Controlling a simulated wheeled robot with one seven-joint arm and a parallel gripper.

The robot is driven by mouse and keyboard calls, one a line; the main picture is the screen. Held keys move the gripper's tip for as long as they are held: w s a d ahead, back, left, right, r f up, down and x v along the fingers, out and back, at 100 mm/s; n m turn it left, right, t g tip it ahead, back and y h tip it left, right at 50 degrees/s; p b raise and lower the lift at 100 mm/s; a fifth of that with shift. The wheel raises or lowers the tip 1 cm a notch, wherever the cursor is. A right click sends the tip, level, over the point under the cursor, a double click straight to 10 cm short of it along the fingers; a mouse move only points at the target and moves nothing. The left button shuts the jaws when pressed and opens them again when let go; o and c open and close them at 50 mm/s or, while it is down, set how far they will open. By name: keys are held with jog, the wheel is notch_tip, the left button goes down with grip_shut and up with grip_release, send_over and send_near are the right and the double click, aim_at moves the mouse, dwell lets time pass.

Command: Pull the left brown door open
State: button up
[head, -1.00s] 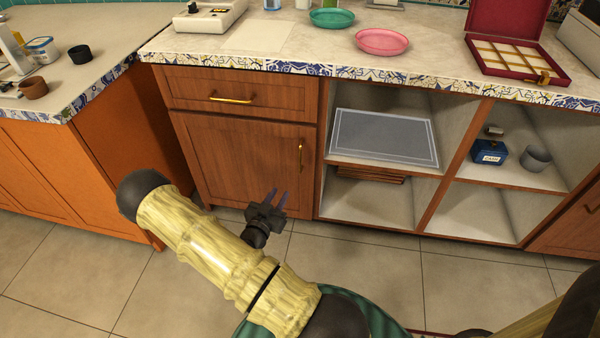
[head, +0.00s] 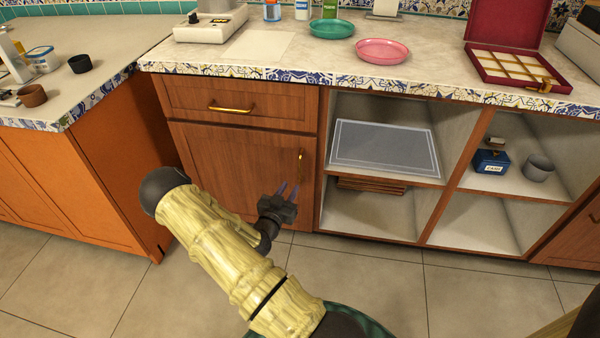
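The brown door (head: 225,165) below the drawer is shut. Its vertical gold handle (head: 300,168) is near the door's right edge. My gripper (head: 288,188) is in front of the lower right part of the door, just below and left of the handle in the picture. Its two dark fingers point up toward the handle, with a gap between them and nothing held. The fingers look apart from the handle, though the depth is hard to judge.
A drawer (head: 235,104) with a gold handle is above the door. Open shelves to the right hold a grey tray (head: 385,147), a blue box (head: 491,161) and a grey cup (head: 538,168). An orange cabinet (head: 70,185) juts out at left. Tiled floor lies in front.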

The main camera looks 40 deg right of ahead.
jog(key=b, duration=0.2)
send_over(300, 182)
jog(key=shift+w+d, duration=0.2)
jog(key=shift+w, duration=0.05)
grip_shut()
